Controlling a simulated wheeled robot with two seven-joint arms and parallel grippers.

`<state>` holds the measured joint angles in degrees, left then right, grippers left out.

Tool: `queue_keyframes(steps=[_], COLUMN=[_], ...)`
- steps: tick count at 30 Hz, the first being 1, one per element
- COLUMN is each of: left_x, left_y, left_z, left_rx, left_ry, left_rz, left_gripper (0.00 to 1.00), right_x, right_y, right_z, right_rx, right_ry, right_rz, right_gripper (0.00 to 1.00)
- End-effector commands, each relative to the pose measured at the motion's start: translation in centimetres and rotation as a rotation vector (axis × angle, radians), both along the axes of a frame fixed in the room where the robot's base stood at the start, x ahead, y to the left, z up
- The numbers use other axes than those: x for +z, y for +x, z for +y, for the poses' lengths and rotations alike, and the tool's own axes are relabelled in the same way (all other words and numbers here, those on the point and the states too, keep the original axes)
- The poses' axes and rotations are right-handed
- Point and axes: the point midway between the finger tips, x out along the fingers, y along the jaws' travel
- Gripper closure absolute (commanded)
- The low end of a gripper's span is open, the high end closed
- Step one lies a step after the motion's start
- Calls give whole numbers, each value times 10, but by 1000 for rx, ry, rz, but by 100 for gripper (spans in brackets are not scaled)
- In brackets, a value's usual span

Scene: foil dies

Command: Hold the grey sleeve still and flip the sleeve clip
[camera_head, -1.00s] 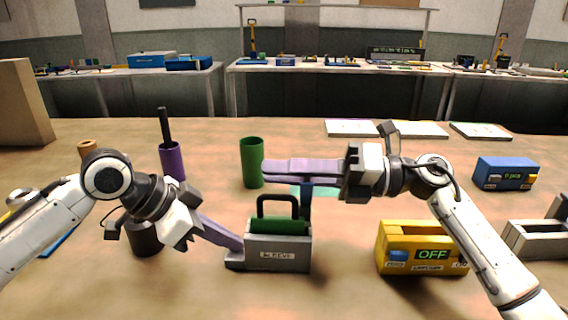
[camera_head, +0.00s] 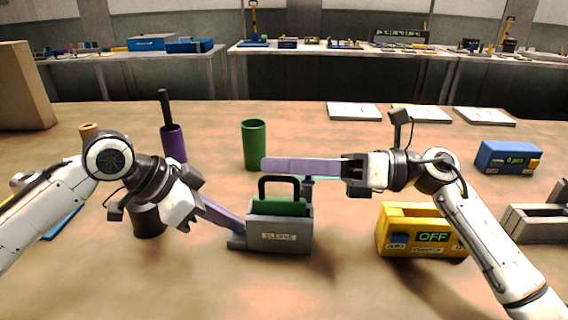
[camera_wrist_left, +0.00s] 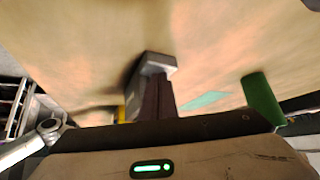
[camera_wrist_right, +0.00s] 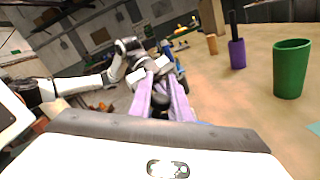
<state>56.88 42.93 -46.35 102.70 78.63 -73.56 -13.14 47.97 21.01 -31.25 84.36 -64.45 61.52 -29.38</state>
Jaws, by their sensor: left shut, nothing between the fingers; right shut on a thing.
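The grey sleeve (camera_head: 303,240), a labelled open box, stands on the table with a green block (camera_head: 280,207) inside and a black handle (camera_head: 263,188) above it. A dark blue upright piece (camera_head: 307,188), possibly the sleeve clip, rises at its right end. The left wrist view shows a grey part (camera_wrist_left: 155,60) beyond the fingertips.
A yellow box (camera_head: 428,247) marked OFF stands right of the sleeve. A green cup (camera_head: 254,147) and a purple cup (camera_head: 173,143) stand behind. A blue box (camera_head: 507,157) and a grey fixture (camera_head: 535,228) are at the right. The front table is clear.

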Motion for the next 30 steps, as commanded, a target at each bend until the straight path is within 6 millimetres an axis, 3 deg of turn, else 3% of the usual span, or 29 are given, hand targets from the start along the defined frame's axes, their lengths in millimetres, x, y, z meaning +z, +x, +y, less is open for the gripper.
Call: queue_keyframes(steps=[2,3,6,17,30], left_x=[-9,-9,-9,-9,-9], left_y=[-2,-2,-2,-2,-2], left_z=[3,3,3,3,2], left_rx=[3,4,4,2,1], left_ry=[14,14,14,13,13], left_rz=[17,18,18,17,17], left_gripper=[100,100,100,100,100], right_x=[4,4,3,0,1], right_y=[0,0,0,0,-4], right_z=[-1,-1,0,-7,-91], right_rx=[0,0,0,-1,-4], right_ry=[6,7,6,1,0], right_rz=[-5,-4,-3,1,-1], right_gripper=[100,76,64,64,64])
